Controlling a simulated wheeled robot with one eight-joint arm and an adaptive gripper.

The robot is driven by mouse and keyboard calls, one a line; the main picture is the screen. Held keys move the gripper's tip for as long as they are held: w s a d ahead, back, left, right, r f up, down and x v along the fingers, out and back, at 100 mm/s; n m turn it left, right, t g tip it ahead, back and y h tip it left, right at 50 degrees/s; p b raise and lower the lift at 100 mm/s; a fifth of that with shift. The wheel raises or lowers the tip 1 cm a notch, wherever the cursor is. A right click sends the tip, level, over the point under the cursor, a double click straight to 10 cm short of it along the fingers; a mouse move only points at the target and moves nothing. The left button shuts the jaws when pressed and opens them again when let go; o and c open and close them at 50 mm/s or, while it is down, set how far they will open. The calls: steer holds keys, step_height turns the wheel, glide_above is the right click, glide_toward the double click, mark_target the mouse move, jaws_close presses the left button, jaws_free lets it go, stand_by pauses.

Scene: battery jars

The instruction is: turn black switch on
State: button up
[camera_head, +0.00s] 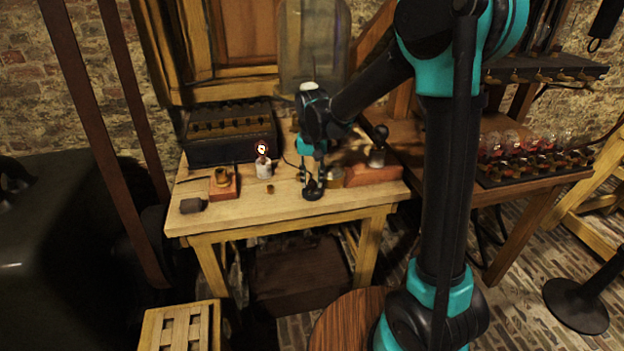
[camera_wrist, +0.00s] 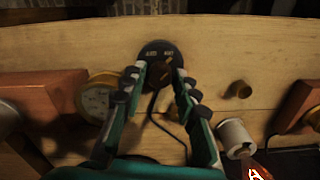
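The black switch (camera_wrist: 160,50) is a round black disc with small pale lettering and a brownish knob in its middle. It lies on the wooden table, at the top middle of the wrist view. In the head view the black switch (camera_head: 313,194) shows at the table's front edge under my gripper. My gripper (camera_wrist: 160,72) points down over it, with one finger on each side of the knob. In the head view my gripper (camera_head: 312,181) is right above the disc. The fingers look apart, and whether they touch the knob is unclear.
A lit bulb on a white holder (camera_head: 264,168) stands left of my gripper. A brass piece on a red-brown block (camera_head: 223,184) is further left, and another red-brown block (camera_head: 372,174) is to the right. A dark battery box (camera_head: 230,135) stands behind.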

mark_target(312, 181)
steer(key=shift+o, duration=1.1)
steer(key=shift+r, duration=0.1)
step_height(312, 181, up, 12)
